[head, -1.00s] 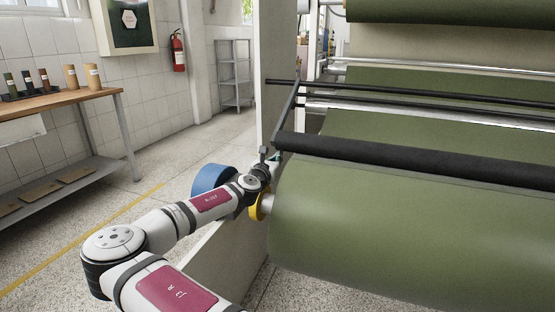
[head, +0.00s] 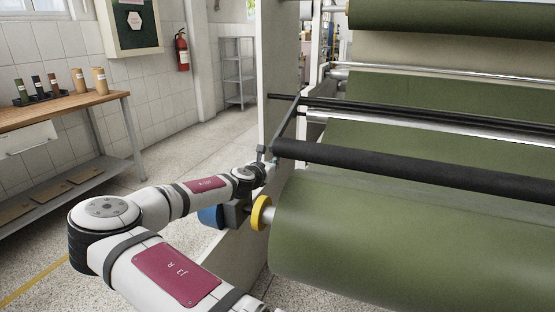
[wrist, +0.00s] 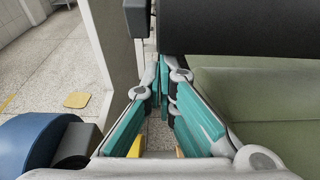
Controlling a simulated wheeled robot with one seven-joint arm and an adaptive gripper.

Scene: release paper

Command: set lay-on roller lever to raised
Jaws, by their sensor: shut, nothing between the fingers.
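The lay-on roller (head: 400,168) is a long black cylinder along the top of the large green roll (head: 390,240). A slim grey arm (head: 287,122) slopes from a dark crossbar down to its left end. A small dark block (head: 261,154) stands just left of that end; I cannot tell if it is the lever's handle. In the wrist view a dark upright piece (wrist: 137,18) hangs ahead and slightly left of the fingertips. My gripper (head: 272,164) is just below the roller's left end. Its teal fingers (wrist: 160,78) converge, shut and empty. Contact with the lever is unclear.
A yellow collar (head: 261,213) on the roll's shaft and a blue cylinder (head: 211,217) lie below my wrist. A pale machine side frame (head: 279,60) rises behind. The floor to the left is open up to a wooden workbench (head: 60,107).

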